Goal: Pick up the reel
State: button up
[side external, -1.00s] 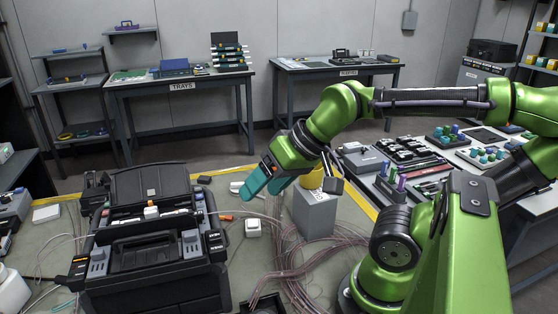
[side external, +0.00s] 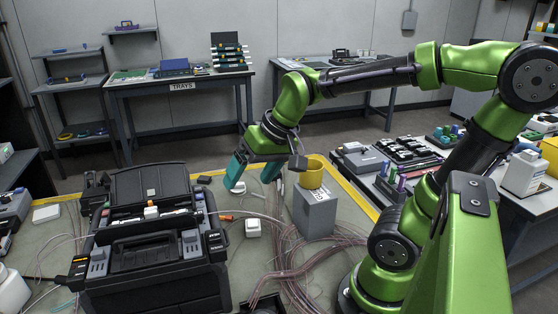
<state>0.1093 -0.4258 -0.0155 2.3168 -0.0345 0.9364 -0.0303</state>
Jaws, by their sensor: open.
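My gripper (side external: 250,182) has teal fingers and points down, low over the far side of the work table. Its fingers are apart, with nothing visible held between them. A small white item (side external: 239,188) lies at the left fingertip; I cannot tell if they touch, or if it is the reel. A yellow round, hollow-topped piece (side external: 312,174) sits on a grey labelled box (side external: 316,210) to the right of the gripper. I cannot tell for certain which thing is the reel.
A black splicer-like machine (side external: 150,262) fills the table's left front. A small white box (side external: 253,228) and loose pinkish fibre coils (side external: 300,262) lie in front of the gripper. A tray bench (side external: 182,87) stands behind. Coloured parts stand on a bench at right.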

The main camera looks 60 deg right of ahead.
jog(key=w+d+f+n+g, duration=0.2)
jog(key=w+d+g, duration=0.1)
jog(key=w+d, duration=0.85)
jog(key=n+g+h, duration=0.1)
jog(key=n+g, duration=0.1)
jog(key=n, duration=0.4)
send_over(238, 187)
notch_tip(238, 187, down, 6)
jog(key=f, duration=0.1)
notch_tip(238, 187, up, 2)
jog(key=r+n, duration=0.1)
jog(key=n, duration=0.3)
jog(key=f, duration=1.1)
jog(key=shift+w+d, duration=0.1)
jog(key=shift+d, duration=0.2)
jog(key=shift+w+f, duration=0.15)
jog(key=shift+f, duration=2.8)
jog(key=c, duration=1.2)
jog(key=shift+o, duration=0.2)
